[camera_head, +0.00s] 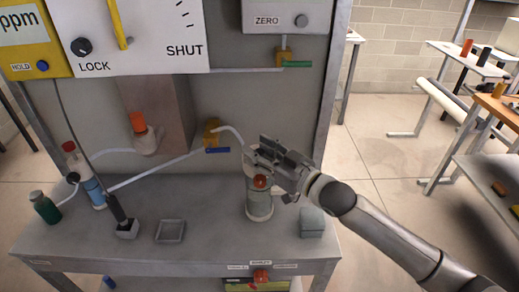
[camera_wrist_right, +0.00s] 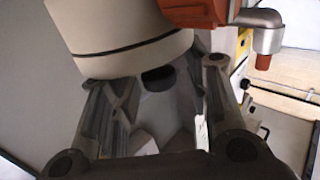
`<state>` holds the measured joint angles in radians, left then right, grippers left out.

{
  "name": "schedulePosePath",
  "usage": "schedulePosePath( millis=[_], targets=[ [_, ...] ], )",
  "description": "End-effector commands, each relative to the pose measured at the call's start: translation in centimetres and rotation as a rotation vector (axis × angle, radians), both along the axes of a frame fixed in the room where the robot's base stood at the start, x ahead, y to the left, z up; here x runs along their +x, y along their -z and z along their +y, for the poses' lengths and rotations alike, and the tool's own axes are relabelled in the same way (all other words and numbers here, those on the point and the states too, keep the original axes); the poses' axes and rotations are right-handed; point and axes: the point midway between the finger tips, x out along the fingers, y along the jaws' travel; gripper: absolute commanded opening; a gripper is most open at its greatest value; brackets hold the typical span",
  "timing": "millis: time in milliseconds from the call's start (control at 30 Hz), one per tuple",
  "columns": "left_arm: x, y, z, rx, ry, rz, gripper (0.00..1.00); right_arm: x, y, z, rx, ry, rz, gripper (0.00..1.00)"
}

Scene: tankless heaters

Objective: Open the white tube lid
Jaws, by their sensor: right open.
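A pale upright tube (camera_head: 260,207) with a round orange-red knob (camera_head: 261,182) on its front stands on the bench right of centre. Its top is largely hidden behind my right gripper (camera_head: 264,152), which is at the top of the tube, reaching in from the right. In the right wrist view a large white cylindrical part (camera_wrist_right: 120,30) with a dark seam fills the upper left. The open fingers of my right gripper (camera_wrist_right: 155,85) are just below it. I cannot tell whether they touch it. My left gripper is out of view.
A grey block (camera_head: 312,222) stands right of the tube and a small square tray (camera_head: 170,231) lies to its left. A green bottle (camera_head: 45,207) and a blue-and-white bottle (camera_head: 95,193) stand at the left. A panel closes the back.

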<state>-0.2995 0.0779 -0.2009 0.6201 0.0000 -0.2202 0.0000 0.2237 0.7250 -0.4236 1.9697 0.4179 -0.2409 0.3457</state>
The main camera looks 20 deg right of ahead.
Motion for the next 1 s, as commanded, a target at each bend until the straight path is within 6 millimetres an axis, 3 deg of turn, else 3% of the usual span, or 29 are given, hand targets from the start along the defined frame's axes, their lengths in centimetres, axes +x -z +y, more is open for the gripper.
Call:
schedulePosePath(
  millis=[300,633,1000],
  targets=[
    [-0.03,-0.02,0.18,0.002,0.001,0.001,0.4,0.14,0.05,0.09,0.0,0.0,0.001,0.42],
    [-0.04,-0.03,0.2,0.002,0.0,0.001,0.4,0.12,0.03,0.08,0.0,0.0,0.0,0.0],
    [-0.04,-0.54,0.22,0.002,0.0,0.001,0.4,0.21,-0.24,0.05,0.004,0.0,0.012,0.0]
  ],
)
